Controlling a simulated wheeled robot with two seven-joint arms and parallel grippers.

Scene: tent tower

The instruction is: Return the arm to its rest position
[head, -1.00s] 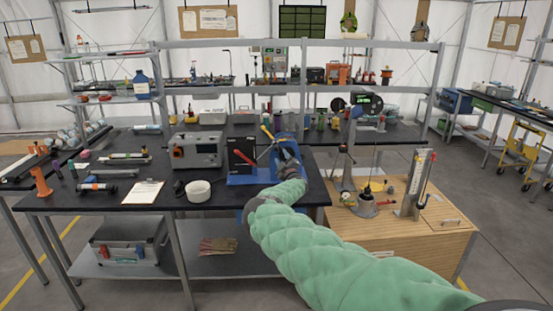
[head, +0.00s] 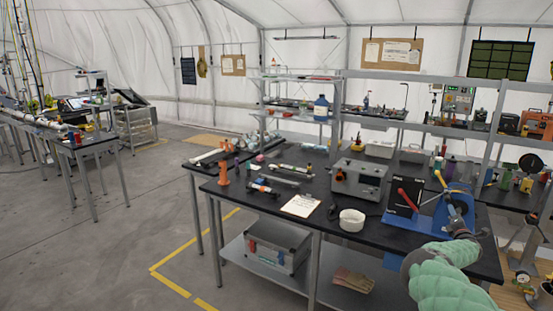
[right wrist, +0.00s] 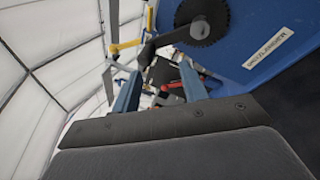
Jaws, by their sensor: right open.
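My right arm, in a green padded sleeve (head: 445,275), comes in at the lower right of the head view. Its gripper (head: 461,222) is at the blue bench device (head: 440,218) on the black workbench (head: 275,205). In the right wrist view the two blue fingers of the gripper (right wrist: 158,85) stand apart. A dark crank-like bar shows beyond the fingertips, beside a black toothed wheel (right wrist: 200,22) on the blue device (right wrist: 265,50). I cannot tell if the fingers touch the bar. My left gripper is not in view.
A black panel with a red handle (head: 404,196), a white bowl (head: 352,220), a grey instrument box (head: 358,182) and a clipboard (head: 301,206) are on the bench left of the gripper. A metal case (head: 277,247) is on the lower shelf.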

